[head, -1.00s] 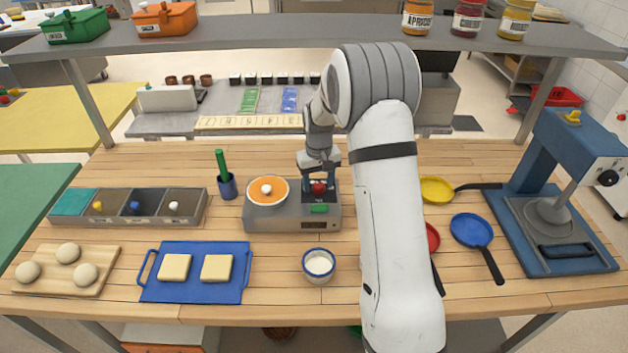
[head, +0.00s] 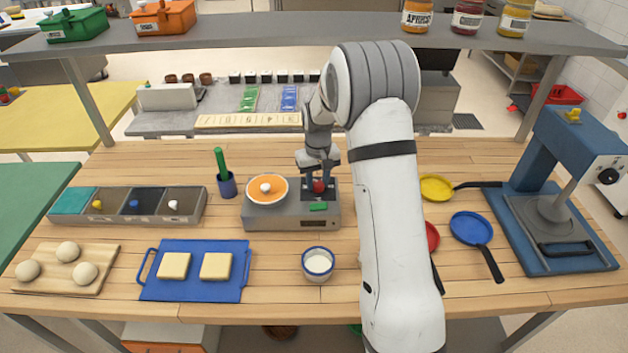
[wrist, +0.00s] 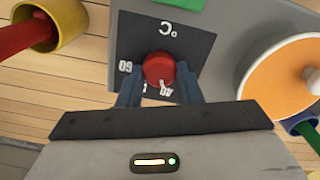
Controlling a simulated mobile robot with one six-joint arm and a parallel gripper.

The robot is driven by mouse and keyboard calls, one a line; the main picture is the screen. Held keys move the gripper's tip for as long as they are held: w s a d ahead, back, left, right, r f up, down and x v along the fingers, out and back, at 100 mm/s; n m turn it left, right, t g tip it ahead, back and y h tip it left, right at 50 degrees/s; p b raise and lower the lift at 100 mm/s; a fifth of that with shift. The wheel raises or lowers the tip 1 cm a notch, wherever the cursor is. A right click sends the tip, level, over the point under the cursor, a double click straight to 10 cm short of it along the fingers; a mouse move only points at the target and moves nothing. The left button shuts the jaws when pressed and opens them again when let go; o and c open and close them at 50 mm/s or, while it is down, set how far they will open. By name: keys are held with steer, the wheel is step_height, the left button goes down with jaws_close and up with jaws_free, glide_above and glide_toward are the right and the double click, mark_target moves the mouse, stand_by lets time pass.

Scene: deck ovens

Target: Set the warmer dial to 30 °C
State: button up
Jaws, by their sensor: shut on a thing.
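The grey warmer (head: 285,222) stands mid-table in the head view, with an orange-topped round pan (head: 266,189) at its left. Its red dial (wrist: 159,69) sits on a dark plate (wrist: 187,45) with white markings, upside down in the wrist view. A white pointer mark on the dial faces the lower edge of that view, toward a partly hidden number. My gripper (wrist: 159,88) is shut on the dial, with a blue finger on each side. The fingers hide some of the scale, so I cannot read the exact setting.
A white-filled bowl (head: 318,263) stands in front. A green-handled tool in a blue cup (head: 227,185) is to the left. Yellow and blue pans (head: 470,229) lie to the right, partly beyond my arm.

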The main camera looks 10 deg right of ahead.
mark_target(318, 183)
steer(key=n+b, duration=0.2)
steer(key=n, duration=0.2)
steer(key=shift+f+b, duration=0.1)
steer(key=shift+b, duration=0.25)
steer(key=n+b, duration=0.2)
steer(key=n, duration=0.3)
steer(key=shift+n, duration=0.4)
steer(key=shift+r, duration=0.2)
steer(key=o, duration=1)
steer(key=shift+d, duration=0.1)
step_height(318, 183, up, 8)
steer(key=shift+f+b, duration=0.25)
steer(key=shift+b, duration=0.25)
steer(key=shift+r, duration=0.1)
